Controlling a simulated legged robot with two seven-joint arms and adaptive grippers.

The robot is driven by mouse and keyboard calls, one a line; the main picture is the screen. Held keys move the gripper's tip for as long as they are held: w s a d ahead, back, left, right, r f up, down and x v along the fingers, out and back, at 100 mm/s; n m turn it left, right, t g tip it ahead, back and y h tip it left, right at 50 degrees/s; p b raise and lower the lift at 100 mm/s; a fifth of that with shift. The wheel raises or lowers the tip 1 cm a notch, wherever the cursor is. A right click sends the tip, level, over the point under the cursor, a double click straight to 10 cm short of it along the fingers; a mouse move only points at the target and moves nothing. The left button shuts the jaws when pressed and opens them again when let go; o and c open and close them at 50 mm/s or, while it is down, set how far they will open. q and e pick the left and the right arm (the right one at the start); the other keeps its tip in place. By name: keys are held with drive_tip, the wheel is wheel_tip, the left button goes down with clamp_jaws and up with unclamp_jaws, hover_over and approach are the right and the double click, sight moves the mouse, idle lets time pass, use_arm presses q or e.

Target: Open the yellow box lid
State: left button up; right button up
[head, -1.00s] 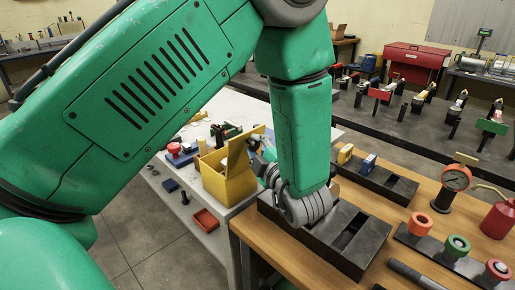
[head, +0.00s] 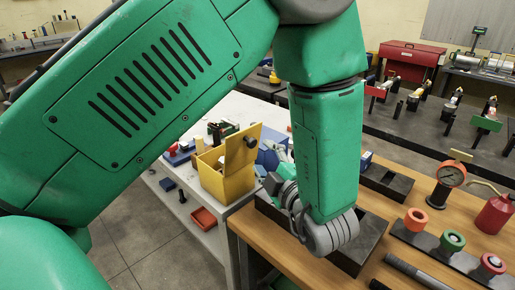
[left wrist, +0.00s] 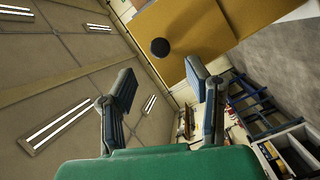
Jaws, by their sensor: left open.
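The yellow box (head: 226,184) stands on the white bench in the head view. Its yellow lid (head: 238,150) is raised, standing up from the box, with a round dark knob (head: 250,141) on its face. The lid (left wrist: 205,30) and the knob (left wrist: 160,47) also show in the left wrist view, beyond the fingers. My right gripper is not in view.
A wooden table (head: 262,236) with a dark slotted block (head: 372,232) lies below my forearm. A gauge (head: 449,178), a red bottle (head: 495,215) and coloured rings stand at the right. A red bin (head: 203,218) sits beside the white bench (head: 235,206).

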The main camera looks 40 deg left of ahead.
use_arm(q)
drive_tip(key=v, duration=0.5)
drive_tip(key=shift+d, duration=0.25)
drive_tip(key=shift+a, duration=0.1)
